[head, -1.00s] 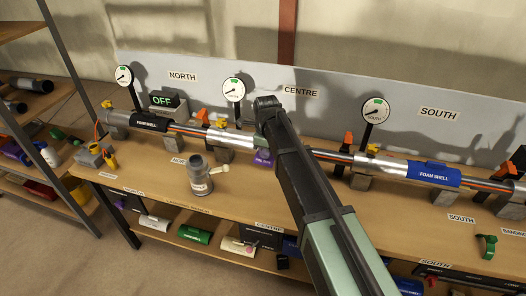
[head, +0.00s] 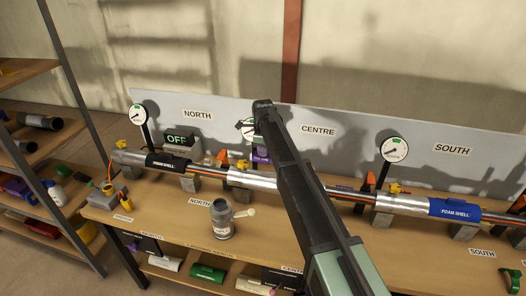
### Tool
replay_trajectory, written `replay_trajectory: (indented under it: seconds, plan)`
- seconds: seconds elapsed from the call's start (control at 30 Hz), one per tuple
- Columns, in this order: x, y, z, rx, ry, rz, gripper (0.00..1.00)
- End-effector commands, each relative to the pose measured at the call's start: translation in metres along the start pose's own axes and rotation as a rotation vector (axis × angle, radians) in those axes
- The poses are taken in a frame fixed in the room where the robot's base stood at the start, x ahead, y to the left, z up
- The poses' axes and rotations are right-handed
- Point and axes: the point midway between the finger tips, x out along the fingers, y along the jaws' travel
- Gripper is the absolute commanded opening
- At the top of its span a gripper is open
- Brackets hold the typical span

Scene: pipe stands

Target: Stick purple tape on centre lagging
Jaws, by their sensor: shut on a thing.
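My gripper (head: 260,150) points down behind my dark arm link and is largely hidden. It is shut on a small purple piece (head: 262,157), apparently the purple tape, and holds it just above or behind the pipe; contact cannot be told. A bare silver section of the pipe (head: 240,179) runs below it. The pipe behind my arm is hidden, so the centre lagging cannot be made out for certain. The CENTRE sign (head: 318,130) is on the grey back panel, to the right of my gripper.
A black foam shell (head: 168,163) is on the pipe at left, a blue one (head: 455,208) at right. Gauges and orange valve handles rise along the pipe. A grey pot (head: 221,220) with a pale handle stands on the bench front.

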Motion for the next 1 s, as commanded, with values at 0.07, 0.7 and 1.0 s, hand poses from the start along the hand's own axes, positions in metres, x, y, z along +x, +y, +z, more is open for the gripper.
replay_trajectory:
  seconds: [0.07,0.7,1.0]
  plan:
    - [0.008,0.000,0.000,0.000,0.000,0.000,0.00]
    - [0.091,0.000,0.000,0.001,0.000,0.000,0.00]
    - [0.090,0.000,0.000,0.001,0.000,0.000,0.00]
